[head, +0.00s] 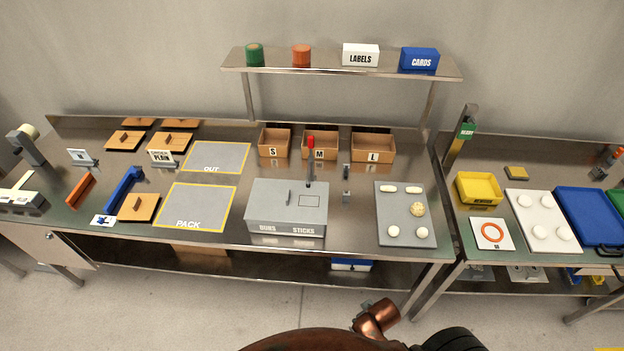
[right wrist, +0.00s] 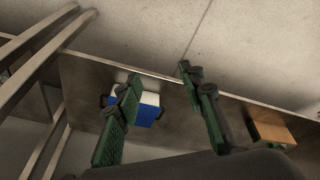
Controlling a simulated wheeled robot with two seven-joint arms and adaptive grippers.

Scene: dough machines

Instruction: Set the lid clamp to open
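A grey machine box (head: 287,212) marked BUNS and STICKS stands at the front middle of the steel table. A dark upright lever with a red knob (head: 311,141) rises at its back edge, roughly vertical. Small dark and grey upright fittings (head: 346,185) stand just right of the box. I cannot tell for sure which part is the lid clamp or how it is set. My right gripper (right wrist: 160,75) is open and empty in the right wrist view, near the lower shelf and away from the machine. My left gripper is not in view.
A grey tray (head: 402,231) with dough pieces lies right of the machine, and the PACK mat (head: 168,218) lies left. Bins S, M and L (head: 373,146) stand behind. A blue and white box (right wrist: 148,108) and a brown box (right wrist: 268,131) sit on the lower shelf.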

